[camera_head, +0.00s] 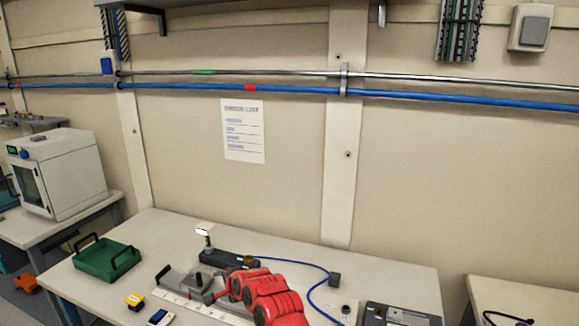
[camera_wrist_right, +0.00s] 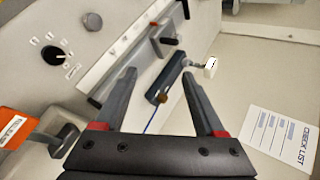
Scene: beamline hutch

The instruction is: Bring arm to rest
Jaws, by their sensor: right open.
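My right arm (camera_head: 262,297) is red and reaches over the table from the bottom of the head view. In the right wrist view, my right gripper (camera_wrist_right: 160,76) is open, with its two dark fingers spread apart and nothing held between them. A dark bar-shaped device (camera_wrist_right: 166,84) with a small white head (camera_wrist_right: 210,67) shows between and beyond the fingers. The same device (camera_head: 230,262) sits on the table beyond my arm in the head view. In the head view the right gripper is small and partly lost among the dark parts. My left gripper is not in view.
The table (camera_head: 160,235) also bears a green tray (camera_head: 105,258), a yellow item (camera_head: 134,300), a blue cable (camera_head: 312,296) and a dark grey box (camera_head: 400,316). A white cabinet (camera_head: 75,175) stands on the left table. A checklist (camera_head: 243,131) hangs on the wall.

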